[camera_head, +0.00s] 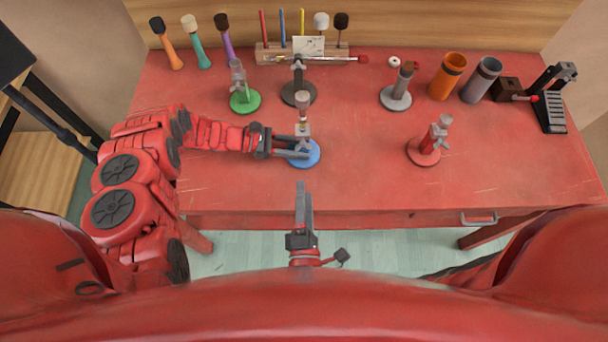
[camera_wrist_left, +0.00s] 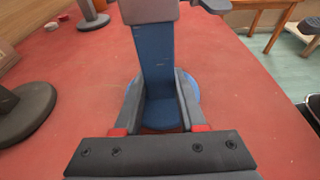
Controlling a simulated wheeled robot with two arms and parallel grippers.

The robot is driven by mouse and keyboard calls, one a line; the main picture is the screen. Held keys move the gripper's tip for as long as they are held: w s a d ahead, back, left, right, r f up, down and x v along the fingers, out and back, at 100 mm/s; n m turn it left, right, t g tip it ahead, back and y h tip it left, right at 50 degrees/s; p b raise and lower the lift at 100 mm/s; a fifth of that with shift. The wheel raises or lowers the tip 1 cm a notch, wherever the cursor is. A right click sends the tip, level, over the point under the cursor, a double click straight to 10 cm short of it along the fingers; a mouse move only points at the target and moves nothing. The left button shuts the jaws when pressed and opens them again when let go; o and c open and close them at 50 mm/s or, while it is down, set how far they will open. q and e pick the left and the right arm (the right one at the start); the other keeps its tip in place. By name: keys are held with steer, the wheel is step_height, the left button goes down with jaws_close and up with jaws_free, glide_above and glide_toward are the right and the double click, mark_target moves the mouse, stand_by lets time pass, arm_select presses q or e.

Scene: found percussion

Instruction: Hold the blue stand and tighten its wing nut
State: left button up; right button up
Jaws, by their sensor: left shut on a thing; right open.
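The blue stand (camera_head: 311,161) stands upright near the middle of the table's front part. A grey collar (camera_head: 303,129) sits on its post, with a rod above. My left gripper (camera_head: 298,150) comes in from the left and is shut on the post. In the left wrist view its fingers (camera_wrist_left: 160,100) flank the blue post (camera_wrist_left: 157,60). A grey lobed piece (camera_wrist_left: 215,4), apparently the wing nut, shows at the top edge there, partly cut off.
Orange (camera_head: 447,77) and grey (camera_head: 482,80) cups, a pedal (camera_head: 551,105) and a mallet rack (camera_head: 270,55) stand farther back.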

mark_target(303, 144)
steer(key=shift+o, duration=0.2)
steer(key=n, duration=0.4)
steer(key=shift+a, duration=0.1)
steer(key=w+n, duration=1.2)
steer(key=n, duration=0.2)
steer(key=shift+n, duration=0.4)
steer(key=shift+a, duration=0.1)
